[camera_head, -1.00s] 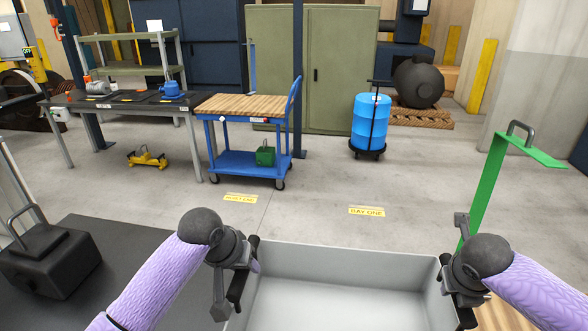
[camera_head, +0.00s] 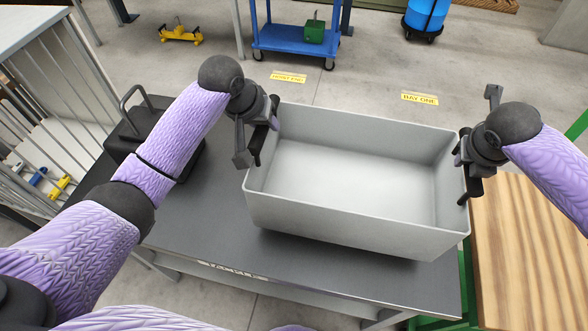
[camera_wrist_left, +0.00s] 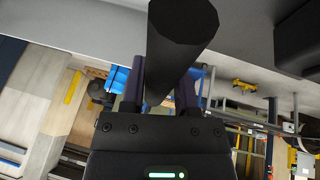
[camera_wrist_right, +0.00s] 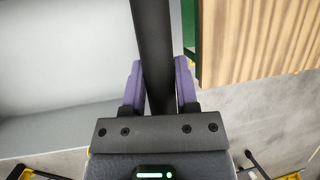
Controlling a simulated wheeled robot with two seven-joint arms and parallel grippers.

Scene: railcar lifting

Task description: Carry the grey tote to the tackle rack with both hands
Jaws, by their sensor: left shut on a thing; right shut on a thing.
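The grey tote (camera_head: 345,225) is an open, empty box over the dark table (camera_head: 200,230), level or nearly so. I cannot tell whether its base touches the table. My left gripper (camera_head: 262,138) is shut on the dark handle at the tote's left end; the handle also shows between the fingers in the left wrist view (camera_wrist_left: 165,60). My right gripper (camera_head: 467,180) is shut on the dark handle at the right end; that handle crosses the right wrist view (camera_wrist_right: 152,45).
A black block with a handle (camera_head: 125,135) stands left of the tote, behind my left arm. A barred frame (camera_head: 70,75) is at far left. A wooden top (camera_head: 525,250) lies close on the right. Beyond are open floor, a blue cart (camera_head: 295,42) and a blue drum (camera_head: 427,14).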

